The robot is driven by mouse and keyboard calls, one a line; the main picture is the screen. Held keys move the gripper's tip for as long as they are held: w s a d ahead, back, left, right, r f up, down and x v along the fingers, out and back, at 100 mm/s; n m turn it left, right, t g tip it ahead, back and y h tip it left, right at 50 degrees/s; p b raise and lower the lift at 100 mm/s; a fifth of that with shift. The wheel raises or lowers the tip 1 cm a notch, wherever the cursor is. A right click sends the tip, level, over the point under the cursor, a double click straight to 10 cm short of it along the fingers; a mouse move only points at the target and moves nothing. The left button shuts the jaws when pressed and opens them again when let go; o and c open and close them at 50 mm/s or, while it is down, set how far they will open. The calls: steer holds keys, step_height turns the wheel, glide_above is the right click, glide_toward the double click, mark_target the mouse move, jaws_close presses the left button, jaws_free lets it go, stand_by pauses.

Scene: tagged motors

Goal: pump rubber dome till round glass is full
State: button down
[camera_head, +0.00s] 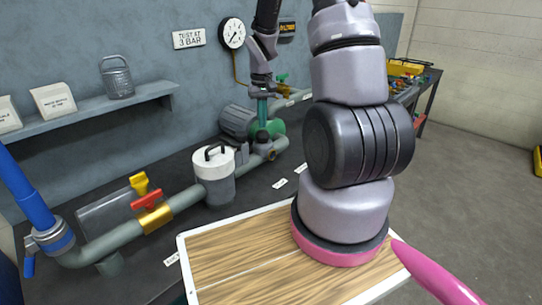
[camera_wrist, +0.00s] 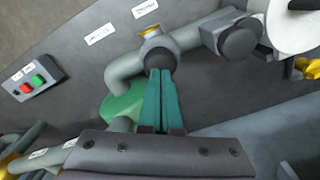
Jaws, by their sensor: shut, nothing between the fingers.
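My gripper (camera_head: 262,122) is shut and empty, its teal fingers pointing down over the pipe beside the green pump. A small yellow-rimmed round fitting (camera_wrist: 151,31) on the pipe, just beyond the fingertips, may be the round glass. Its fill level is too small to read.
A white-topped canister (camera_head: 214,168) stands on the pipe line, with red (camera_head: 147,198) and yellow valve handles nearby. A green pump (camera_head: 272,129) is behind the fingers. A red-and-green button box (camera_wrist: 33,78) is at left in the wrist view. A pressure gauge (camera_head: 232,33) hangs on the wall.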

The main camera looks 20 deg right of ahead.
steer(key=shift+f, duration=1.35)
steer(key=shift+r, duration=1.5)
steer(key=shift+f, duration=0.15)
steer(key=shift+f, duration=1.35)
steer(key=shift+r, duration=1.45)
